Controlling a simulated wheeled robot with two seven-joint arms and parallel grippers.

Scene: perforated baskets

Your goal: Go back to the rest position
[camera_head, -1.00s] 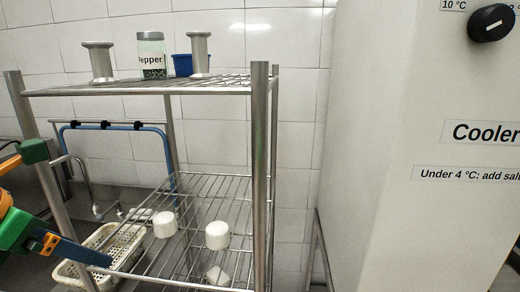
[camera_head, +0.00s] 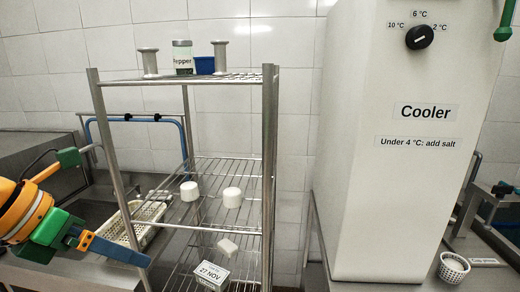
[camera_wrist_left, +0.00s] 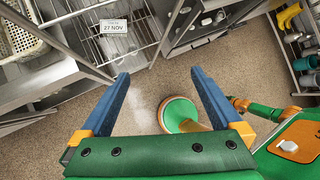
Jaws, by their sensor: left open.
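My left gripper (camera_head: 145,262) is at the lower left of the head view, in front of the metal rack (camera_head: 180,222). A white perforated basket (camera_head: 122,228) sits on the counter behind the rack's left side, and the basket also shows at the top left of the left wrist view (camera_wrist_left: 22,40). My right gripper cannot be made out in either view.
The rack holds two metal shakers (camera_head: 149,62) (camera_head: 220,57), a pepper jar (camera_head: 182,57), a blue container (camera_head: 205,66), white cylinders (camera_head: 189,191) (camera_head: 232,197) and a 27 NOV label (camera_head: 212,272). The cooler (camera_head: 420,180) stands right.

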